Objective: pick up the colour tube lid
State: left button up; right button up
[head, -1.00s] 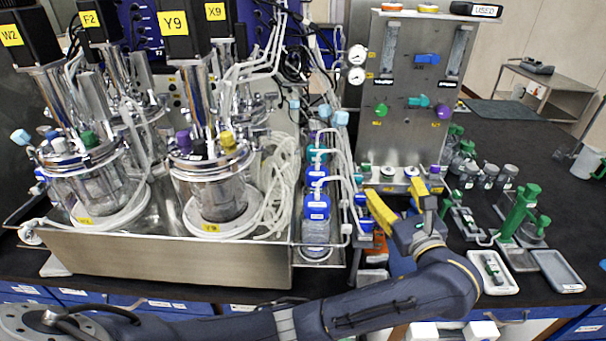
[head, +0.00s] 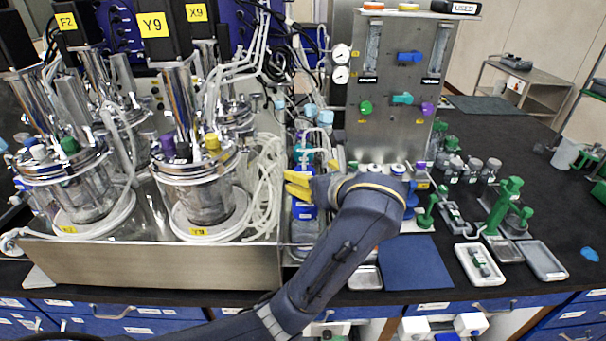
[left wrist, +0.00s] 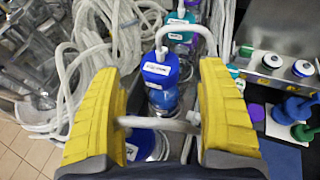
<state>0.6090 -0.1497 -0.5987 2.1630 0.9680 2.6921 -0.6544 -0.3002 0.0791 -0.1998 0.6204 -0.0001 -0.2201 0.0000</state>
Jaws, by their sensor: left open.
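My left gripper (head: 311,178) has yellow fingers and is open over the narrow row of lidded bottles beside the left metal tray. In the left wrist view its fingers (left wrist: 161,72) stand apart, with a blue lid (left wrist: 158,68) with a white label between and beyond them. I cannot tell whether they touch it. A teal lid (left wrist: 182,22) is farther along the row. Another blue lid (left wrist: 140,143) is nearer, partly hidden by white tubing (left wrist: 158,122). In the head view a blue bottle (head: 305,212) shows just below the fingers. My right gripper is out of view.
Glass vessels stand in a metal tray (head: 150,268) at the left, with loose white tubes (head: 265,185) beside the row. A metal panel (head: 385,130) with knobs rises behind my arm.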

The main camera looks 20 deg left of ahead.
aim_at(305, 171)
pick_arm(q)
jog(key=shift+x, duration=2)
jog(key=c, duration=1.2)
